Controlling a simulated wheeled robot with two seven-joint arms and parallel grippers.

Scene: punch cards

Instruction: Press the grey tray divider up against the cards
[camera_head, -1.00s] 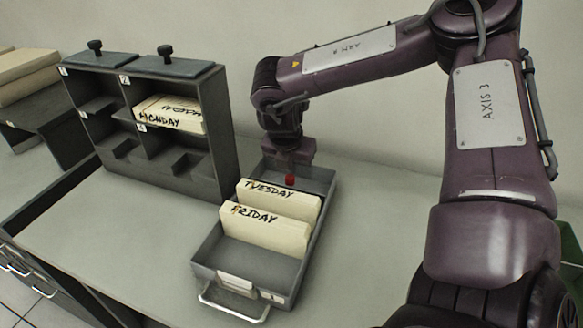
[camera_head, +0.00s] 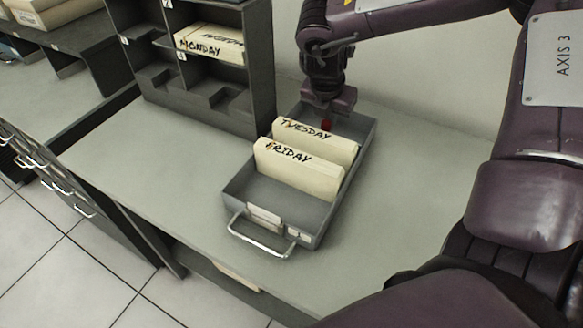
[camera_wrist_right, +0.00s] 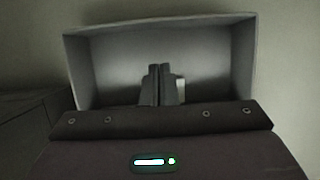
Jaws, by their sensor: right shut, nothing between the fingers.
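A grey tray (camera_head: 236,188) with a wire handle at its front stands on the table in the head view. It holds two cream card packs, one marked TUESDAY (camera_head: 318,142) and, in front of it, one marked FRIDAY (camera_head: 298,170). My right gripper (camera_head: 326,122) points down into the tray's back part, behind the TUESDAY pack. Its fingers (camera_wrist_right: 161,84) are shut and empty in the right wrist view, with the grey tray (camera_wrist_right: 90,68) around them. My left gripper is out of view.
A dark grey rack (camera_head: 262,70) stands left of the tray's back, with a MONDAY card pack (camera_head: 210,45) in one compartment. The grey table top (camera_head: 160,150) is clear left of the tray. Its front edge drops to a tiled floor.

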